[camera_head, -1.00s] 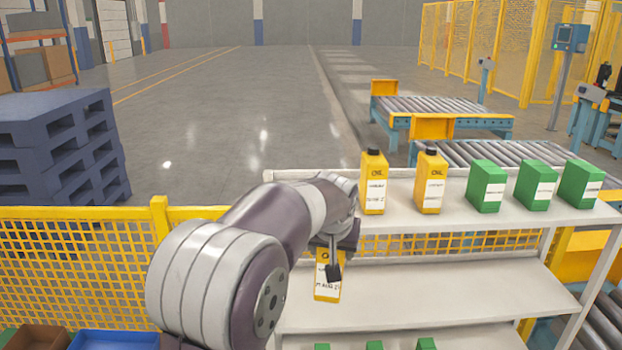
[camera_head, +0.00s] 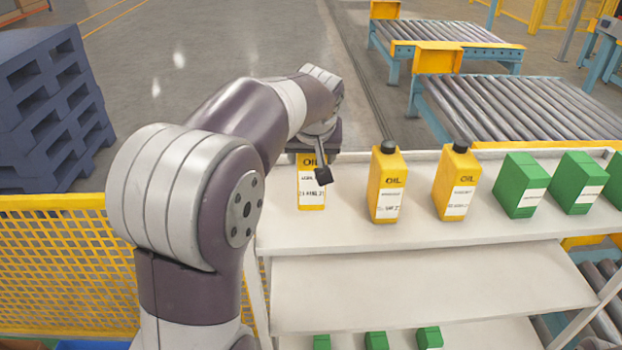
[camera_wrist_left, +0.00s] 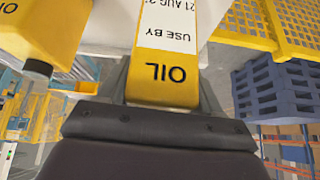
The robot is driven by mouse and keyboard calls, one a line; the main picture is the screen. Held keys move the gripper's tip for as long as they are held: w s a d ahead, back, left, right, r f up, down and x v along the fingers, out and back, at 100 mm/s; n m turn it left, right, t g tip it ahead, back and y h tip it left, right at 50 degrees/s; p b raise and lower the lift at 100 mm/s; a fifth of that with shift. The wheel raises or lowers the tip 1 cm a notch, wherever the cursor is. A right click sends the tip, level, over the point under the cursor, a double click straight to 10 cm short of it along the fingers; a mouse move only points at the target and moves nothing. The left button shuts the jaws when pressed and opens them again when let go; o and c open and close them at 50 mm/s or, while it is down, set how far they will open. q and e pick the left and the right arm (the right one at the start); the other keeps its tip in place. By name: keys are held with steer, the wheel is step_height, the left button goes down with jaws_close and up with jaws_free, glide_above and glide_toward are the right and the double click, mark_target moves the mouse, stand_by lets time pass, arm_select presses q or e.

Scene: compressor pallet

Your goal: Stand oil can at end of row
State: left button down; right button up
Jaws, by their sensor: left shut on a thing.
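My left gripper (camera_head: 316,165) is shut on a yellow oil can (camera_head: 312,190) with a white label. It holds the can upright at the left end of the top shelf (camera_head: 370,236); I cannot tell whether the can's base touches the shelf. The held can also shows in the left wrist view (camera_wrist_left: 163,75), between the fingers. Two more yellow oil cans with black caps, one nearer (camera_head: 386,184) and one farther right (camera_head: 457,183), stand upright to its right, with a gap between. My right gripper is not in view.
Green boxes (camera_head: 520,187) continue the row to the right. More green boxes (camera_head: 376,341) show on the lowest shelf, and the middle shelf (camera_head: 420,290) is bare. A yellow mesh fence (camera_head: 60,260) stands left, with roller conveyors (camera_head: 530,107) behind.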

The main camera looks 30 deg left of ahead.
arm_select(q)
steer(key=f, duration=0.3)
steer(key=w+f, duration=0.1)
steer(key=f, duration=0.1)
steer(key=shift+a+f+p, duration=0.3)
steer(key=shift+a+p, duration=0.1)
steer(key=shift+s+d+r, duration=0.2)
steer(key=shift+s+d, duration=0.05)
steer(key=shift+s, duration=0.05)
steer(key=shift+s+f, duration=0.1)
steer(key=shift+f+b, duration=0.1)
steer(key=shift+b, duration=0.2)
steer(key=shift+c, duration=0.9)
jaws_free()
steer(key=shift+w+a+f, duration=0.1)
steer(key=shift+w, duration=0.1)
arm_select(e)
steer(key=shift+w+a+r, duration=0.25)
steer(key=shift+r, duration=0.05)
